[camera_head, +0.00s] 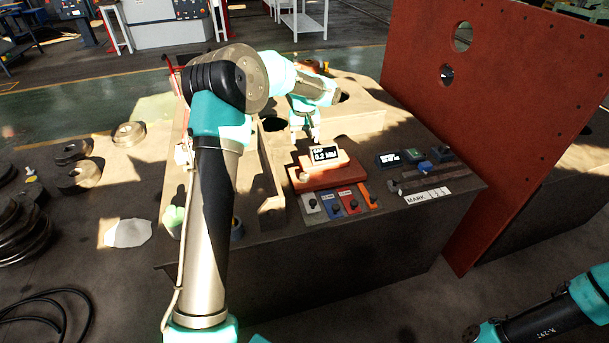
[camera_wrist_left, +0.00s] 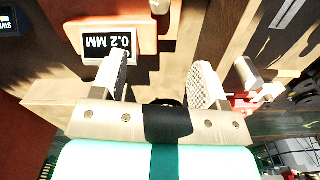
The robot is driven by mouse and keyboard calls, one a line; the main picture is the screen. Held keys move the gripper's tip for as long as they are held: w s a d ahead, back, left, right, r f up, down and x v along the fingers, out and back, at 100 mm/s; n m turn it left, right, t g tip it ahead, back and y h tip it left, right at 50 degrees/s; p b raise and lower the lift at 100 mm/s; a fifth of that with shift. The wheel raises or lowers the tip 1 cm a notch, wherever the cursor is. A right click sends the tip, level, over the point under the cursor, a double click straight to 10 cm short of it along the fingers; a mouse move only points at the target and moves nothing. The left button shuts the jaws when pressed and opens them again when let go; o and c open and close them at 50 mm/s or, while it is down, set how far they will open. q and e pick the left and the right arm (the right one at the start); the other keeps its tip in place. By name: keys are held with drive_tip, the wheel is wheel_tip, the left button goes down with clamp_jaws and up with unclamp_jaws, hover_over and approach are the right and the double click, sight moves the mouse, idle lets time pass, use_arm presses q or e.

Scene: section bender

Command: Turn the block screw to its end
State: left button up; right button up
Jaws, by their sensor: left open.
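My left gripper (camera_head: 304,138) is over the bench, just behind the small block with the gap display (camera_head: 325,155), which reads 0.2 MM. In the left wrist view my left gripper (camera_wrist_left: 158,82) has its two pale fingers spread, with nothing held between them. The display (camera_wrist_left: 108,43) shows upside down there, beyond the left finger. A pale round knob or screw end (camera_wrist_left: 160,6) shows at the top edge, and a pale cylinder (camera_wrist_left: 248,73) is beside the right finger. I cannot tell which is the block screw.
A tall red plate (camera_head: 510,110) with holes stands at the right. Metal rings (camera_head: 78,176) lie at the left.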

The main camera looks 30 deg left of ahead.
sight(305, 175)
use_arm(q)
drive_tip(key=n, duration=0.3)
drive_tip(key=shift+f, duration=0.1)
wheel_tip(305, 175, down, 17)
drive_tip(key=shift+f, duration=0.1)
idle(0.9)
drive_tip(key=c, duration=0.9)
